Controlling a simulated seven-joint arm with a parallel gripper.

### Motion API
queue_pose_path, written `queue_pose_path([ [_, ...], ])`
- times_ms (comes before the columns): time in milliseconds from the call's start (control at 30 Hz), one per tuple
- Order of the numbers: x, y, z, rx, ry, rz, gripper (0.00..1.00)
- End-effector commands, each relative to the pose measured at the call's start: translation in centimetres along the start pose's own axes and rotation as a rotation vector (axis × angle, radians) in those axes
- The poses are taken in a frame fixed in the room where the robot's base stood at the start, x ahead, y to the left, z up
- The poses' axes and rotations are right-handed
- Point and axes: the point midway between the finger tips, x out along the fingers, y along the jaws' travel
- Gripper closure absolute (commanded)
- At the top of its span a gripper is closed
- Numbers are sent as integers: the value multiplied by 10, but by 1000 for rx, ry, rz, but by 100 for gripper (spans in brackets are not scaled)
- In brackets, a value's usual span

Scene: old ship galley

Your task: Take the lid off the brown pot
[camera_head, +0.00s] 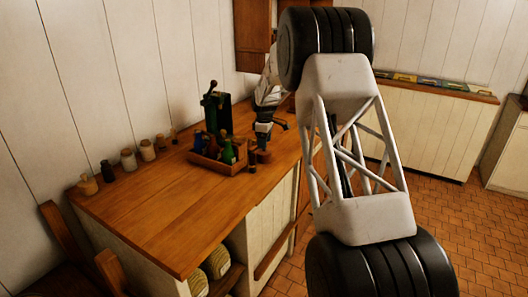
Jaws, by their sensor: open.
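My gripper (264,138) is small in the view, at the far right part of the wooden counter, and points down. It is open. Just below it, right of the bottle crate, stands a small dark brown thing (262,156) that may be the brown pot. The gripper's tips are close above it or around its top; I cannot tell whether they touch. I cannot make out a separate lid at this size. My arm covers part of the counter's right end.
A wooden crate (205,160) with several bottles stands left of the gripper, close to it. A tall dark green object (212,105) rises behind the crate. Several small jars (128,159) line the wall. The counter's front left (165,220) is clear.

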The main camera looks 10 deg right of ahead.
Motion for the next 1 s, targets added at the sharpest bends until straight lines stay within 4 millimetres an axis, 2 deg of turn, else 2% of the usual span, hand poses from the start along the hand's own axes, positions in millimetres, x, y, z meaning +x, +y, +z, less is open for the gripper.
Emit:
queue_pose_path([
  [100,15,0,0,0,0,-1,43],
  [267,25,0,0,0,0,0,43],
  [833,26,0,0,0,0,1,43],
  [867,26,0,0,0,0,1,45],
  [1000,26,0,0,0,0,1,66],
])
